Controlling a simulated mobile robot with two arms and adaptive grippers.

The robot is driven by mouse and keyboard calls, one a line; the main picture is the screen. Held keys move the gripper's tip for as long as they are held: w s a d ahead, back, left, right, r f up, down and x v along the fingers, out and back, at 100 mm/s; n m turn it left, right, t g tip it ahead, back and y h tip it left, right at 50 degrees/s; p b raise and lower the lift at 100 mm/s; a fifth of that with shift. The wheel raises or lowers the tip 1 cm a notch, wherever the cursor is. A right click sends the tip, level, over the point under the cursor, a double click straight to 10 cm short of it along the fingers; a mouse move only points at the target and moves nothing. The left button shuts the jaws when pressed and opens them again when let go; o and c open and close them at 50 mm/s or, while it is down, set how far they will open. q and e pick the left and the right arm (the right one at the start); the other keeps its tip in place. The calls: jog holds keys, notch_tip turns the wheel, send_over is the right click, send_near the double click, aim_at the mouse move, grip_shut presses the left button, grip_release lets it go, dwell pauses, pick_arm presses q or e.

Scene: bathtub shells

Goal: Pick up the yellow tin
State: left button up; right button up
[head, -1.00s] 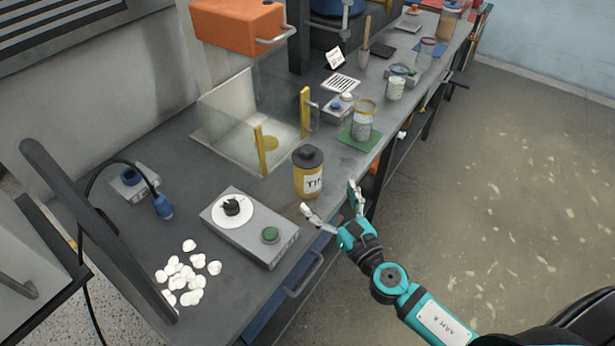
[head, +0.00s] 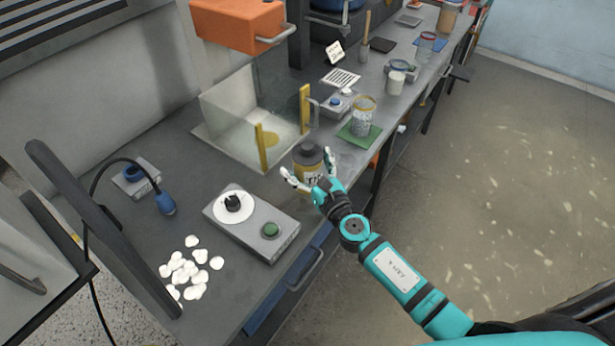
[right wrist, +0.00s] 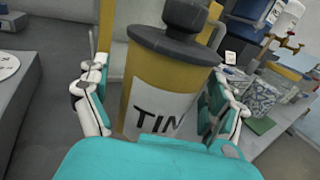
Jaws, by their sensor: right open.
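The yellow tin (head: 308,164) stands upright on the grey bench, with a dark grey lid and a white label. My right gripper (head: 308,178) is open at the tin, its fingers on either side of it. In the right wrist view the tin (right wrist: 160,85) fills the middle, between the two fingers of the gripper (right wrist: 155,105). The label's letters show in part, and the gripper's palm hides the tin's lower part. I cannot tell whether the fingers touch it. My left gripper is not in view.
A grey device with a white disc (head: 250,228) and several white shells (head: 190,268) lie left of the tin. A glass enclosure with yellow posts (head: 262,148) stands behind it. A jar (head: 363,116) on a green mat (head: 358,138) is to the right.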

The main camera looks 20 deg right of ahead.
jog(key=shift+c, duration=0.3)
jog(key=c, duration=1.6)
jog(key=shift+r, duration=0.2)
jog(key=shift+c, duration=0.6)
